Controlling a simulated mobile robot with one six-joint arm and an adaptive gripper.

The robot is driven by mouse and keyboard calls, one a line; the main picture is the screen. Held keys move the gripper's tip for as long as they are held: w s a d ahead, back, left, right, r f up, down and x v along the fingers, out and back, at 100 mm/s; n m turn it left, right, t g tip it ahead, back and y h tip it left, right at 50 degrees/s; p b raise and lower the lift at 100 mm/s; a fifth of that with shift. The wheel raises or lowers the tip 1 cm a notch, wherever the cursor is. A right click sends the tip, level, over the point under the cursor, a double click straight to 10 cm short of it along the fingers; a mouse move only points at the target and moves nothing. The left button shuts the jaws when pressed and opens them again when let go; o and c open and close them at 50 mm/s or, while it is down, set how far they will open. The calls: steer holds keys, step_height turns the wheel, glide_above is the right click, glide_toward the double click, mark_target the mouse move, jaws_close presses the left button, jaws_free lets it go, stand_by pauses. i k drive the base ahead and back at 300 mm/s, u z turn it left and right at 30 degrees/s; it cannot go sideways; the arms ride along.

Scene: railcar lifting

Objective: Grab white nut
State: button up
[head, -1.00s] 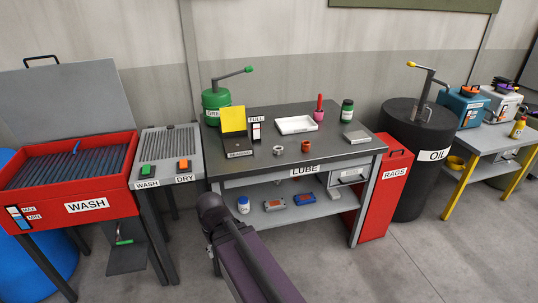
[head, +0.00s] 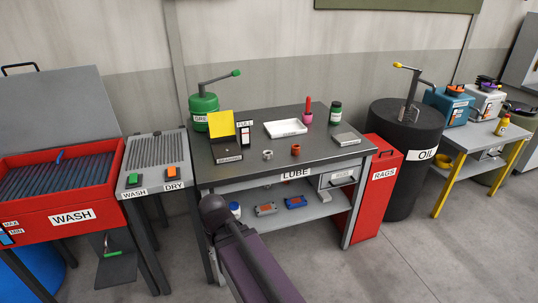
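A small whitish-grey ring-shaped piece (head: 267,155), which looks like the white nut, sits on the dark top of the LUBE table (head: 310,166) near its front edge. A copper-orange ring-shaped piece (head: 295,149) stands to its right, apart from it. My own arm, purple and dark, shows at the bottom middle in front of the table. My gripper is not in view, so its state is hidden.
On the table are a green grease pump (head: 203,108), a yellow-lidded box (head: 222,126), a white tray (head: 286,129), a red-handled brush (head: 307,112), a green jar (head: 335,114) and a grey block (head: 346,139). A red WASH basin (head: 70,216) stands left; a RAGS bin (head: 383,180) and OIL drum (head: 410,175) stand right.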

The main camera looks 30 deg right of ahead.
mark_target(267, 154)
steer(key=i, duration=0.85)
steer(key=u, duration=0.05)
